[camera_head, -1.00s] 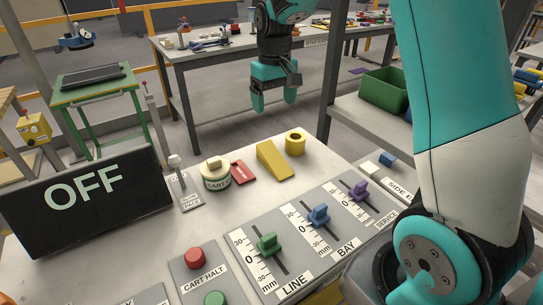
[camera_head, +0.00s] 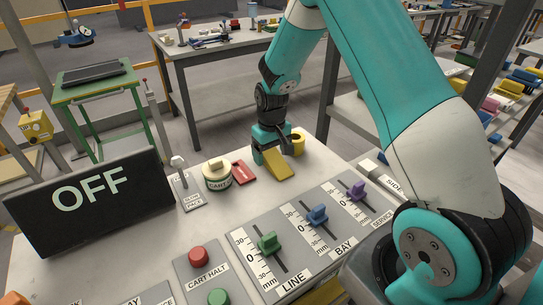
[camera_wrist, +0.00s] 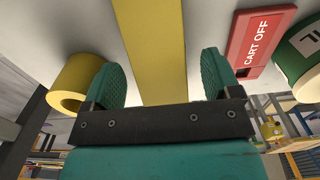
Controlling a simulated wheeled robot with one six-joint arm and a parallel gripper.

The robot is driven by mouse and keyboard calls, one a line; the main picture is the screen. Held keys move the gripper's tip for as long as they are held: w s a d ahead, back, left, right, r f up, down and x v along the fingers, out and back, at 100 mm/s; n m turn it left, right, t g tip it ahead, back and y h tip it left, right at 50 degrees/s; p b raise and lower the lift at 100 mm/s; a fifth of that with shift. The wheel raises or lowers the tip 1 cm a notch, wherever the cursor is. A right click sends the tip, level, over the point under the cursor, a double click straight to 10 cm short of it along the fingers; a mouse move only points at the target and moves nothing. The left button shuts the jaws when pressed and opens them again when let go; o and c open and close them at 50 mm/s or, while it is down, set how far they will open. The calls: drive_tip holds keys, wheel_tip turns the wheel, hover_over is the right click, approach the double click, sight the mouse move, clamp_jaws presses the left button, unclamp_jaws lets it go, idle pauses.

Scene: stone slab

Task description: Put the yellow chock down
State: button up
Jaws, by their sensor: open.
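The yellow chock (camera_head: 278,167) is a wedge lying on the pale slab (camera_head: 225,215) near its far edge. My gripper (camera_head: 271,154) is low over the chock's far end and hides part of it. In the wrist view the chock (camera_wrist: 152,45) runs between the two teal fingers of my gripper (camera_wrist: 160,78). The fingers are apart, one on each side, with a clear gap on the right side. On the left side I cannot tell whether the finger touches it.
A yellow ring (camera_head: 298,144) stands close beside the gripper. Sliders (camera_head: 317,216) and red and green buttons (camera_head: 198,256) stand nearer.

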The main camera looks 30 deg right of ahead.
drive_tip(key=shift+f, duration=0.6)
drive_tip(key=c, duration=1.1)
drive_tip(key=shift+r, duration=0.2)
